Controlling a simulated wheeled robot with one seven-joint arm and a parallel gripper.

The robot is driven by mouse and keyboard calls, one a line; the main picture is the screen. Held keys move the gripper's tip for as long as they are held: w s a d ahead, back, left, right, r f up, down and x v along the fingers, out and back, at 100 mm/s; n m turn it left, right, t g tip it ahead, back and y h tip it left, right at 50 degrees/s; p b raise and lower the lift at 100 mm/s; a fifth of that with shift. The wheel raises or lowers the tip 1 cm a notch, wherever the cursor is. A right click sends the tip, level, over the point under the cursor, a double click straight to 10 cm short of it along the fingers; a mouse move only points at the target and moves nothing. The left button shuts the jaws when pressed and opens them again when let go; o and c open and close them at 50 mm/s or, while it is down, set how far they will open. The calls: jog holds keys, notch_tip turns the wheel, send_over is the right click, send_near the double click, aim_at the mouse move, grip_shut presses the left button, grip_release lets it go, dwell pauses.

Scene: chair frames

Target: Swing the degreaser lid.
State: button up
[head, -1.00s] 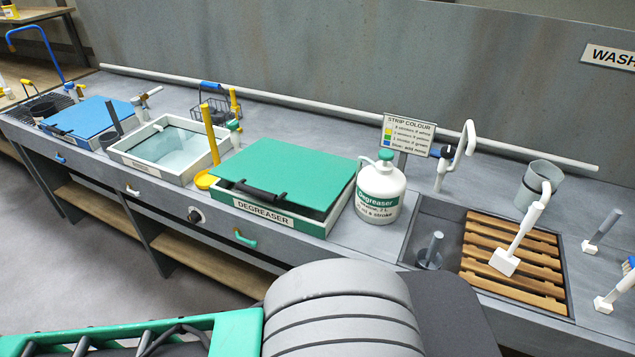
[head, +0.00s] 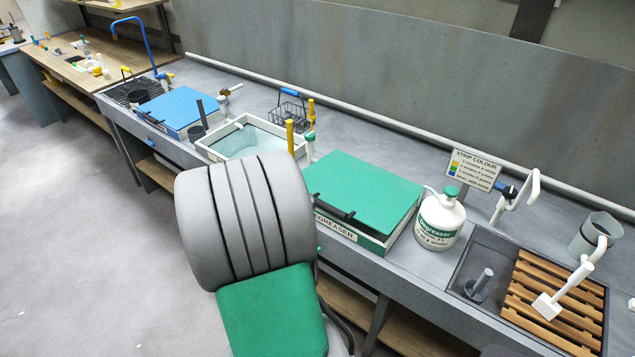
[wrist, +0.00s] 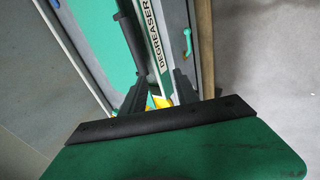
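The green degreaser lid (head: 365,190) lies over the white-rimmed degreaser tank (head: 338,227), with a dark gap under its front edge. Its black bar handle (head: 332,208) runs along the front edge, partly hidden by my arm in the head view. In the wrist view the lid (wrist: 88,35) and handle (wrist: 130,45) are ahead and to the left, beside the DEGREASER label. My gripper (wrist: 160,78) shows there with two dark fingers apart and nothing seen held between them. The left finger appears close to the handle's near end; contact cannot be told.
The degreaser jug (head: 439,222) stands just right of the tank. An open water tank (head: 250,138) and yellow-handled tools (head: 291,138) are to its left. A teal drawer handle (wrist: 187,42) sticks out from the bench front. The floor (head: 90,230) at left is clear.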

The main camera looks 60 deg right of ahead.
aim_at(327, 207)
jog(key=shift+g+h, duration=0.3)
jog(key=shift+g, duration=0.2)
jog(key=s+d+f+b, duration=0.1)
jog(key=d+f, duration=0.1)
jog(key=s+d+f+b, duration=0.2)
jog(key=d, duration=0.1)
jog(key=s+d+f+b, duration=0.1)
jog(key=d+f+b, duration=0.1)
jog(key=d, duration=0.1)
jog(key=shift+s+d, duration=0.2)
jog(key=shift+s, duration=0.15)
jog(key=shift+d+r, duration=0.15)
jog(key=shift+c, duration=0.4)
grip_shut()
